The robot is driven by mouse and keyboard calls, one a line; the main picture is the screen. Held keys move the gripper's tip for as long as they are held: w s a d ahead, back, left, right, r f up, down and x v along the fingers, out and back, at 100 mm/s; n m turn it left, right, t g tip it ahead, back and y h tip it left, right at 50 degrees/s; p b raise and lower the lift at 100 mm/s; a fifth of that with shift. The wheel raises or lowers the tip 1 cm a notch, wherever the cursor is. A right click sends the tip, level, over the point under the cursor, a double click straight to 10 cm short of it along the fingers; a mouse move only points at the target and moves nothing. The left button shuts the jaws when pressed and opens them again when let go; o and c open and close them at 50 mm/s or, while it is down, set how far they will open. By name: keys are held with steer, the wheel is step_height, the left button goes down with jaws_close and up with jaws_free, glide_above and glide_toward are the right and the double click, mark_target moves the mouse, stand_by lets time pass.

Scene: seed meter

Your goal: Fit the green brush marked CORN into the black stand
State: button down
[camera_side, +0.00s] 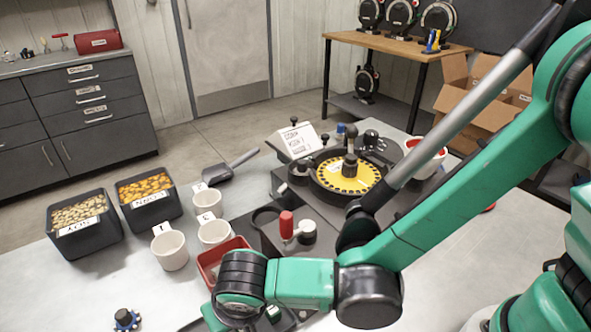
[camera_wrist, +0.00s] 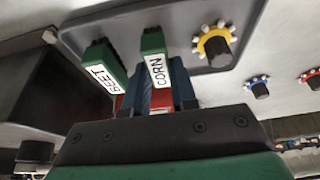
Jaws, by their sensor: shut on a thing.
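The green brush marked CORN (camera_wrist: 156,62) is in the wrist view, with its white label facing the camera. My gripper (camera_wrist: 160,88) is shut on it, with dark blue fingers on either side of its lower part. A second green brush marked BEET (camera_wrist: 105,68) leans close beside it on the left. Both brushes appear over a dark grey tray (camera_wrist: 185,18). In the side view my wrist hides the gripper and the held brush. The black stand cannot be told for sure; a black base (camera_side: 267,236) with a red-handled part lies beyond my wrist.
In the wrist view, a yellow-rimmed knobbed wheel (camera_wrist: 214,45) sits on the tray, and a blue one (camera_wrist: 258,86) lies right of it. In the side view, a red bin (camera_side: 213,258), white cups (camera_side: 170,250) and black seed bins (camera_side: 85,225) stand near my wrist. The left front tabletop is mostly clear.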

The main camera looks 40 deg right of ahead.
steer(key=shift+r, duration=0.1)
steer(key=shift+r, duration=1.45)
step_height(320, 180, up, 19)
steer(key=w+d, duration=0.5)
steer(key=d, duration=0.4)
steer(key=w+d, duration=0.5)
steer(key=d, duration=2.3)
steer(key=shift+s+a+f, duration=0.1)
steer(key=shift+s+f, duration=0.1)
steer(key=shift+f, duration=2.65)
steer(key=shift+s+a+f, duration=0.1)
steer(key=shift+s+f, duration=0.05)
steer(key=shift+f, duration=2.65)
steer(key=shift+f, duration=0.45)
